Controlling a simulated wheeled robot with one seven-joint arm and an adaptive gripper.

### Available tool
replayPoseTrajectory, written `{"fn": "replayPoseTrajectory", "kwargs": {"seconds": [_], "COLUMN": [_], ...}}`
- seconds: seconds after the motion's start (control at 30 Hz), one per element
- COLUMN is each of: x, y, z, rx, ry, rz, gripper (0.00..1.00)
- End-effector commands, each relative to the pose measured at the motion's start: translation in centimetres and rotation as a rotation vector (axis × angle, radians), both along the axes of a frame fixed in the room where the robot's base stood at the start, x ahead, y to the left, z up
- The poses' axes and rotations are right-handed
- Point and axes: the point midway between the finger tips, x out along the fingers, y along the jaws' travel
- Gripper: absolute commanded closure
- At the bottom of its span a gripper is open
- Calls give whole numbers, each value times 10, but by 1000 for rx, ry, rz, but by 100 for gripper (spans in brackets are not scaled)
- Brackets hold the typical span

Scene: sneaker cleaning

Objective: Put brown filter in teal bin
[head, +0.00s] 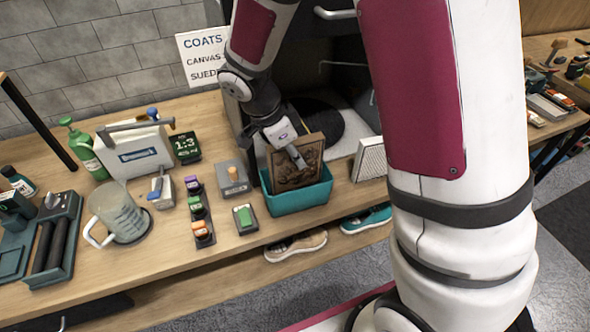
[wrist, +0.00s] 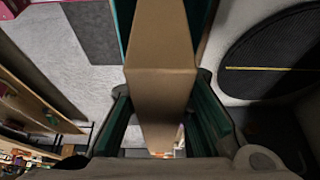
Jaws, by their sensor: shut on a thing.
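The brown filter (head: 296,165) is a square framed panel with a dark, mottled face. In the head view it stands upright, tilted a little, with its lower edge inside or just behind the front wall of the teal bin (head: 302,197). The bin sits on the wooden bench. My gripper (head: 293,157) is shut on the top part of the filter. In the wrist view the filter's brown edge (wrist: 160,95) runs between my fingers. Whether the filter touches the bin's floor is hidden by the front wall.
A white-framed filter (head: 369,159) stands right of the bin. A grey block (head: 234,178) and a green-topped box (head: 245,218) stand left of it. A clear jug (head: 120,213) is farther left. Shoes (head: 296,245) lie on the shelf below.

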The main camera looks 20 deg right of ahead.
Motion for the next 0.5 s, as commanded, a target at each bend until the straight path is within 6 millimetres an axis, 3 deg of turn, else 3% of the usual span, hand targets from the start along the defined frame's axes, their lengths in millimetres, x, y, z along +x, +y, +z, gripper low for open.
{"fn": "replayPoseTrajectory", "kwargs": {"seconds": [0.27,0.5], "x": [0,0], "y": [0,0], "z": [-20,-52], "rx": [-1,-2], "ry": [0,3], "rz": [0,1], "gripper": [100,100]}}
